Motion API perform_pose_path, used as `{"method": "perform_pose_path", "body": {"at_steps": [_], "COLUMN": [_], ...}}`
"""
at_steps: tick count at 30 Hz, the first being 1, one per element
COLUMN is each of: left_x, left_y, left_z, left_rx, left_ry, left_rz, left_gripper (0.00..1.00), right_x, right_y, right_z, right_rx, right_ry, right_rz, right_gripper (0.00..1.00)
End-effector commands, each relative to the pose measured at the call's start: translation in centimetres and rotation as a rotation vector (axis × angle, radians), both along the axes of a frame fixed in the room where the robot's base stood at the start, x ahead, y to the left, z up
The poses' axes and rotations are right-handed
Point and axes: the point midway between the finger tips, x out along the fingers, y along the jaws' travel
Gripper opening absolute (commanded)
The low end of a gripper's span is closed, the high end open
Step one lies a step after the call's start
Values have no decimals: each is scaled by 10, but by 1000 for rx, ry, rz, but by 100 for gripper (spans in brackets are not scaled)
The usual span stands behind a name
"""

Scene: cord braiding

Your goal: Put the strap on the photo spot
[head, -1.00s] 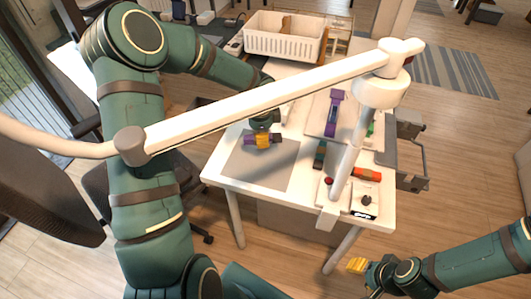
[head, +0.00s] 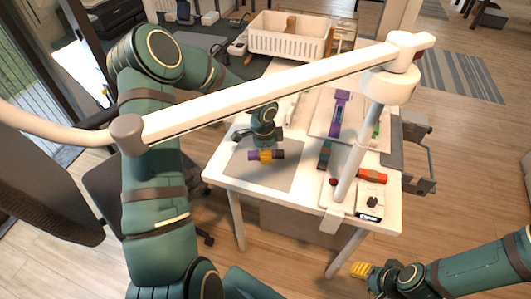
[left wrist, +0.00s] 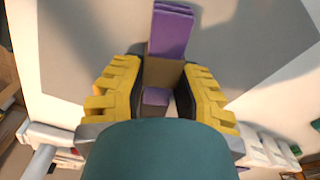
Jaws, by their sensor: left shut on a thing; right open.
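The strap, purple at its ends with a brown middle, is in my left gripper; one purple end (head: 280,155) shows in the head view. In the left wrist view the purple end (left wrist: 170,32) sticks out beyond the yellow fingers. My left gripper (head: 265,156) is shut on the strap's middle, over a flat grey mat (head: 275,178) that seems to be the photo spot. The mat also shows in the left wrist view (left wrist: 90,50). I cannot tell whether the strap touches it. My right gripper (head: 362,270) is open and empty, off the table's front right.
A white lamp arm (head: 260,95) crosses above the table, its post (head: 358,150) standing at the right. A board (head: 322,112) with a purple piece (head: 340,115) lies at the back. An orange item (head: 371,175) lies at the right. A white crate (head: 290,40) stands behind.

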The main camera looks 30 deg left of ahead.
Motion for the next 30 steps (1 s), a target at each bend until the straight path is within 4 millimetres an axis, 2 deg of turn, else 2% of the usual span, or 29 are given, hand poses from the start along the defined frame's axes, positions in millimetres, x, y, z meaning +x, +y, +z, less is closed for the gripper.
{"method": "perform_pose_path", "body": {"at_steps": [1,2,3,14,24,30], "left_x": [0,0,0,0,-1,-2], "left_y": [0,0,0,0,2,2], "left_z": [-2,-1,-1,4,57,75], "left_rx": [0,0,0,0,2,0], "left_ry": [0,0,0,0,-2,0], "left_rz": [0,0,0,0,0,0], "left_gripper": [40,51,55,55,55,55], "right_x": [0,0,0,0,-3,-4], "right_y": [0,0,0,0,0,0], "right_z": [-1,-1,-1,3,17,21], "right_rx": [0,0,0,0,1,1], "right_ry": [-1,-1,-1,0,7,9], "right_rz": [0,0,0,0,2,1], "right_gripper": [47,47,47,47,47,47]}}
